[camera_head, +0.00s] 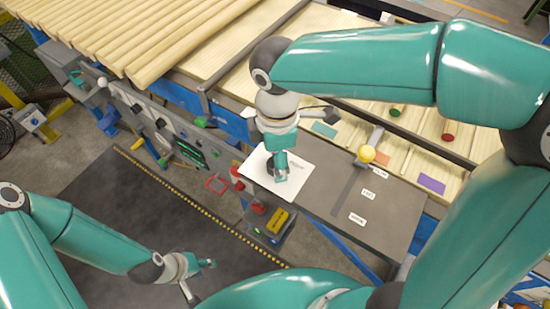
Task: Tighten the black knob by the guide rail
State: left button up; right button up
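Small black knobs show on the grey panel along the table's front, one at the left (136,108) and one to its right (160,123). I cannot tell which is the one by the guide rail. A dark grey rail (205,104) runs beside the boards. My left gripper (203,279) is low in the picture over the dark floor mat, its fingers spread and nothing between them. My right gripper (280,175) points down over a white sheet, away from the panel knobs. Its fingers look close together, but its grip is unclear and it hides part of the sheet.
The white sheet (300,182) lies on the grey worktop (400,222), which carries labels and a yellow ball-topped lever (367,154). A green knob (201,122) and red knob (236,172) are on the panel side. Wooden poles (150,45) lie behind. The floor mat (130,200) is clear.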

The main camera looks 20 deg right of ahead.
jog(key=shift+f, duration=0.7)
